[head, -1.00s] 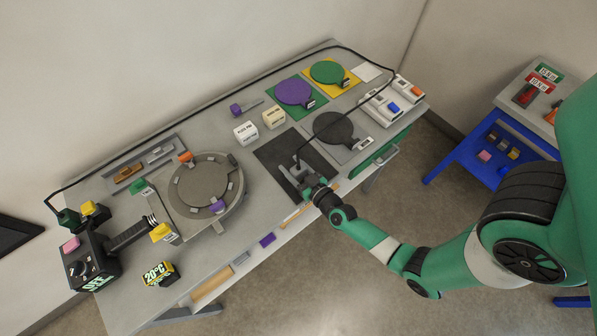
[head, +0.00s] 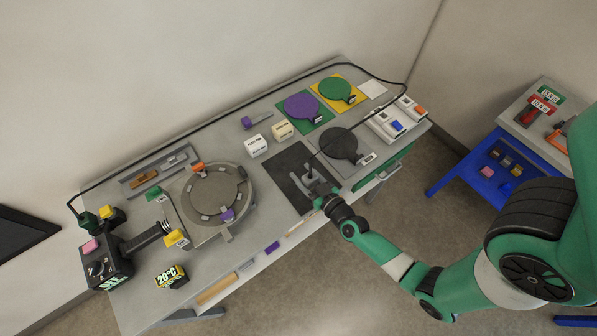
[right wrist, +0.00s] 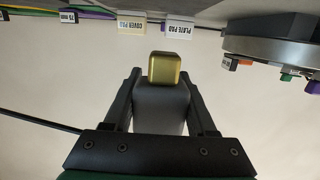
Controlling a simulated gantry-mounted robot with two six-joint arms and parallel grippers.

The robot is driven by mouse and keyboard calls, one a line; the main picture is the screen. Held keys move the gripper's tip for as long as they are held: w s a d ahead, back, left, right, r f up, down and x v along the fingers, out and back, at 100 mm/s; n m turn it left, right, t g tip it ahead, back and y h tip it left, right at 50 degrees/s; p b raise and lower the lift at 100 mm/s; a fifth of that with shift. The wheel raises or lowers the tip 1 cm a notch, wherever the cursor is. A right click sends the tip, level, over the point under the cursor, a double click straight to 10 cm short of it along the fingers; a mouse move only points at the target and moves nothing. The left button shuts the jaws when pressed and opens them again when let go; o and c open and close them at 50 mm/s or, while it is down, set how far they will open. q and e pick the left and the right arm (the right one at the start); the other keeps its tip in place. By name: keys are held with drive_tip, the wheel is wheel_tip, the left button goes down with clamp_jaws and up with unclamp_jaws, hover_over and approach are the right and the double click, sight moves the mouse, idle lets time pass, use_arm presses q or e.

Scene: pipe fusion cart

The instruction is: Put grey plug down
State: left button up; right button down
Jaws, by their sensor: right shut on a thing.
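The grey plug (right wrist: 160,108) shows in the right wrist view as a grey body with a brass-coloured square tip (right wrist: 165,68). It sits between the two dark fingers of my right gripper (right wrist: 163,80), which is shut on it. In the head view my right gripper (head: 314,186) is over the dark mat (head: 283,172) near the table's front edge. The plug is small and partly hidden there, and I cannot tell whether it touches the mat. A black cable runs to the gripper area. My left gripper is not in view.
A round grey fixture (head: 212,192) stands left of the mat. Two label blocks, white (head: 257,146) and cream (head: 282,130), stand behind the mat. A dark round paddle (head: 338,143) lies to its right. A white unit (head: 397,122) stands farther right. Much of the mat is bare.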

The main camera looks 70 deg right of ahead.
drive_tip(key=s+r, duration=0.1)
drive_tip(key=r, duration=0.1)
drive_tip(key=s+r+p, duration=0.1)
drive_tip(key=shift+s+a+r, duration=0.4)
drive_tip(key=s+a+b, duration=0.1)
drive_tip(key=s+b, duration=0.3)
use_arm(q)
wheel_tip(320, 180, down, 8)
drive_tip(key=b, duration=0.5)
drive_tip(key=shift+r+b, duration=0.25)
drive_tip(key=shift+b, duration=0.15)
use_arm(e)
approach(312, 174)
drive_tip(key=d+r, duration=0.2)
drive_tip(key=shift+s+d+r, duration=0.2)
drive_tip(key=shift+r, duration=0.1)
drive_tip(key=shift+w, duration=0.1)
